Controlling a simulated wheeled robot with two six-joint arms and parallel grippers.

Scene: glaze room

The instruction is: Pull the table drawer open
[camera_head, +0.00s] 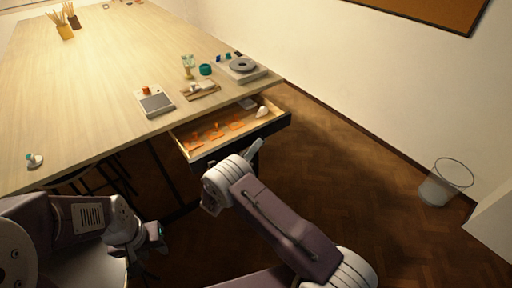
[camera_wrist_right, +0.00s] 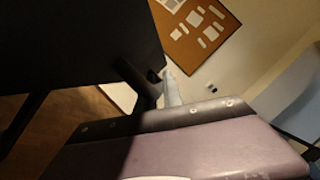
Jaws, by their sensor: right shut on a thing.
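The table drawer (camera_head: 178,137) stands pulled out from the table's (camera_head: 85,75) edge, with its inside in view. Several orange pieces (camera_head: 215,134) and a white rounded thing (camera_head: 262,111) lie in it. My right gripper (camera_head: 252,152) is at the drawer's dark front, shut on the drawer handle; my own wrist largely hides the hold, and the handle is not clear. In the right wrist view the gripper (camera_wrist_right: 160,84) is against a dark surface. My left gripper (camera_head: 155,237) hangs below the table's near edge, away from the drawer; its jaws are too small to read.
On the tabletop near the drawer are a small scale (camera_head: 156,103), a wooden tray (camera_head: 202,93), a teal jar (camera_head: 205,69) and a turntable device (camera_head: 242,68). A wire bin (camera_head: 437,190) stands on the floor at right. The floor between is clear.

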